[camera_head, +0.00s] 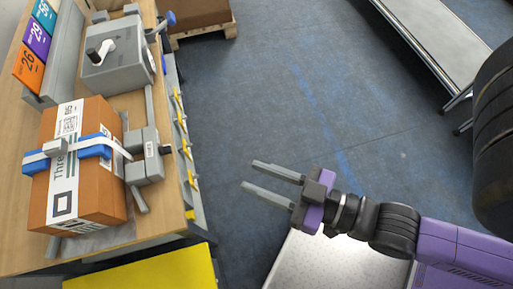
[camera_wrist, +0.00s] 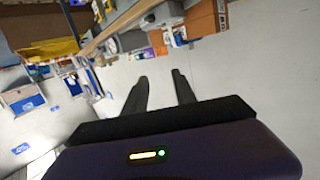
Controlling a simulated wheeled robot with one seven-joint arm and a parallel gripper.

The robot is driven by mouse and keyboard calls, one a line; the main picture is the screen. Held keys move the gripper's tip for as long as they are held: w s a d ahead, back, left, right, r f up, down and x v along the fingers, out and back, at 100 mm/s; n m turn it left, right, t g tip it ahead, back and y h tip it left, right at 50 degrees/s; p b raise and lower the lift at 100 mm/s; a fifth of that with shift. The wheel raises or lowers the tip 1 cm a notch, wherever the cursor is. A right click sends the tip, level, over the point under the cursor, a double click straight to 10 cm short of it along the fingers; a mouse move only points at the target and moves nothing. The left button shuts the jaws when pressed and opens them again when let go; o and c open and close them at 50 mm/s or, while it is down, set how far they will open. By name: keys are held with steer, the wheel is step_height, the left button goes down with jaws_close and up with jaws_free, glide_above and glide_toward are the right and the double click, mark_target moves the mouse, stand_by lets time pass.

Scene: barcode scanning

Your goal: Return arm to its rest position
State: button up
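My gripper (camera_head: 274,184) is in the lower middle of the head view, on my purple and black arm. Its two grey fingers point left toward the workbench and stand apart with nothing between them. It is over the blue floor, clear of the bench edge. In the wrist view my gripper (camera_wrist: 160,85) also shows two dark fingers spread with a gap and no object. The wrist picture looks tilted, with the bench (camera_wrist: 115,25) across the top.
The wooden workbench (camera_head: 155,190) at left holds an orange-brown box (camera_head: 110,190), a grey device (camera_head: 115,60) and numbered signs (camera_head: 38,45). A yellow mat (camera_head: 150,272) lies below. A pallet (camera_head: 205,32) is at the top and a metal bench (camera_head: 435,35) at upper right. The middle floor is clear.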

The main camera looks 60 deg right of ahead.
steer(key=shift+s+a+r, duration=0.15)
steer(key=shift+s+r, duration=0.05)
steer(key=shift+s, duration=0.15)
steer(key=shift+m+g+h, duration=0.3)
steer(key=shift+g+h, duration=0.3)
steer(key=shift+g, duration=0.1)
steer(key=shift+s+d+f, duration=0.25)
steer(key=shift+s+f, duration=0.05)
steer(key=shift+s, duration=0.4)
steer(key=shift+s+d+f, duration=0.25)
steer(key=shift+s, duration=0.5)
steer(key=shift+s+d+f, duration=0.25)
steer(key=shift+s+f, duration=0.05)
steer(key=shift+s, duration=0.4)
